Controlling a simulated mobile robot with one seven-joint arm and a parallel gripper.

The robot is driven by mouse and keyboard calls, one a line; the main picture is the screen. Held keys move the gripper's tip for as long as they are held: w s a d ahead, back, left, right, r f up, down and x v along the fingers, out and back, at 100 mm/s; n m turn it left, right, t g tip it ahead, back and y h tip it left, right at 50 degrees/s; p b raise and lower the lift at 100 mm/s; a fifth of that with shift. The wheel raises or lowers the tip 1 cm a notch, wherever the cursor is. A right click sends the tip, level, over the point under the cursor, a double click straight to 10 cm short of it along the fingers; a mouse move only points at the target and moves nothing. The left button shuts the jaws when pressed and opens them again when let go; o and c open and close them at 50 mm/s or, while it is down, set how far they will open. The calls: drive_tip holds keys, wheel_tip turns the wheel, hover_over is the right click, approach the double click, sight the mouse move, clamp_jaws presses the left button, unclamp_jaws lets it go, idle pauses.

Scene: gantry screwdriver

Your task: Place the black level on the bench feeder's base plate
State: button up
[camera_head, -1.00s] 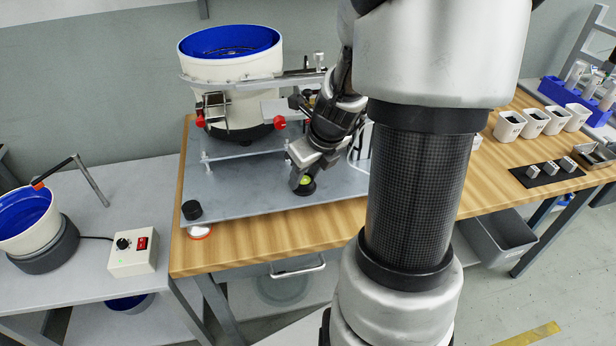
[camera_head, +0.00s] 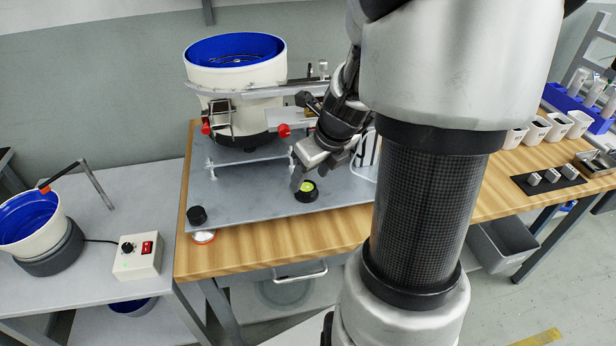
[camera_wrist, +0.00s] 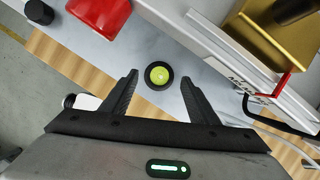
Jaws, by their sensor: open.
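The black level (camera_head: 306,192) is a round black disc with a yellow-green bubble window. It lies on the grey base plate (camera_head: 258,196) of the bench feeder, near the plate's front edge. In the wrist view the level (camera_wrist: 159,75) shows whole, ahead of and between the fingertips. My gripper (camera_head: 308,181) is open and empty, just above and behind the level in the head view. In the wrist view its two fingers (camera_wrist: 161,78) stand apart on either side of the level without touching it.
A white feeder bowl with blue inside (camera_head: 236,75) stands on the plate behind. A black knob (camera_head: 197,215) sits at the plate's front left corner. In the wrist view a red part (camera_wrist: 98,14) and a metal rail (camera_wrist: 205,50) are close to my fingers. A white control box (camera_head: 138,257) is at left.

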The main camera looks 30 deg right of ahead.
drive_tip(key=p+v, duration=0.2)
drive_tip(key=v, duration=0.7)
drive_tip(key=shift+p, duration=0.35)
